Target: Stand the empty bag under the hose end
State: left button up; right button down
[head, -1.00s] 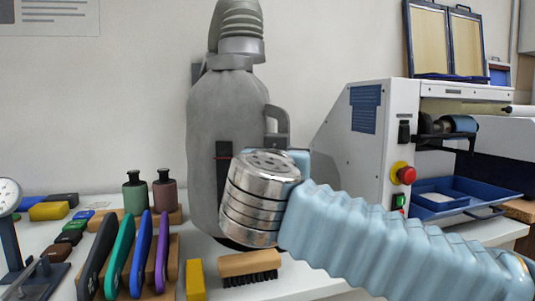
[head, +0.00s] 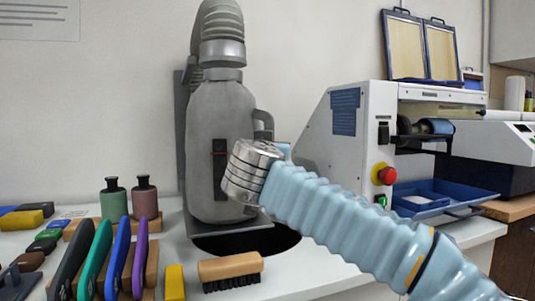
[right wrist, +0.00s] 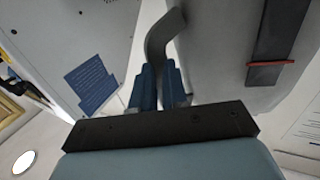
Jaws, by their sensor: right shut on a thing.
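The grey bag (head: 212,125) stands upright at the back of the bench, a dark strap with a red band on its front. Its top is directly below the metal collar of the hose end (head: 222,52), and I cannot tell if they touch. My right gripper is shut on the bag's grey side handle (head: 264,120); the silver wrist hides the fingers in the head view. In the right wrist view the blue fingers (right wrist: 160,88) close around the handle (right wrist: 160,40), with the bag's body (right wrist: 235,45) beside it. My left gripper is not in view.
A dark round opening (head: 275,242) lies in the bench in front of the bag. A wooden brush (head: 230,268), a yellow block (head: 175,282) and coloured insoles in a rack (head: 118,255) stand near. Bottles (head: 113,200) are to the left, a white machine (head: 345,140) to the right.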

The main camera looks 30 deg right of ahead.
jog(key=c, duration=1.1)
grip_release()
jog(key=shift+f, duration=0.1)
jog(key=shift+c, duration=0.2)
jog(key=v, duration=1.2)
